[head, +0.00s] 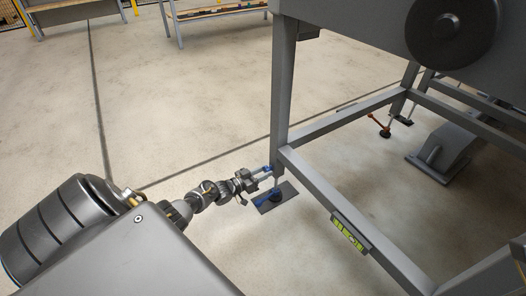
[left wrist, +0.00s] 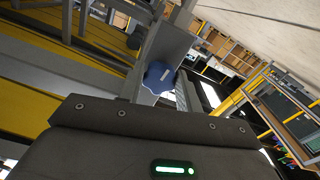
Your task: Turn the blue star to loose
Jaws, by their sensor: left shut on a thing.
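The blue star (head: 267,169) is a small knob on the lower part of the grey frame's near leg in the head view. It shows larger in the left wrist view (left wrist: 158,77), as a lobed blue knob in front of a grey metal post. My left gripper (head: 262,175) reaches in from the left and is shut on the blue star. The fingers partly hide the knob, and its exact turn angle cannot be told. My right gripper is not in view.
The grey frame (head: 323,184) stands on the right, with a dark foot plate (head: 276,197) below the knob. A yellow-green level (head: 348,234) sits on its lower beam. An orange-red handle (head: 378,122) is farther back.

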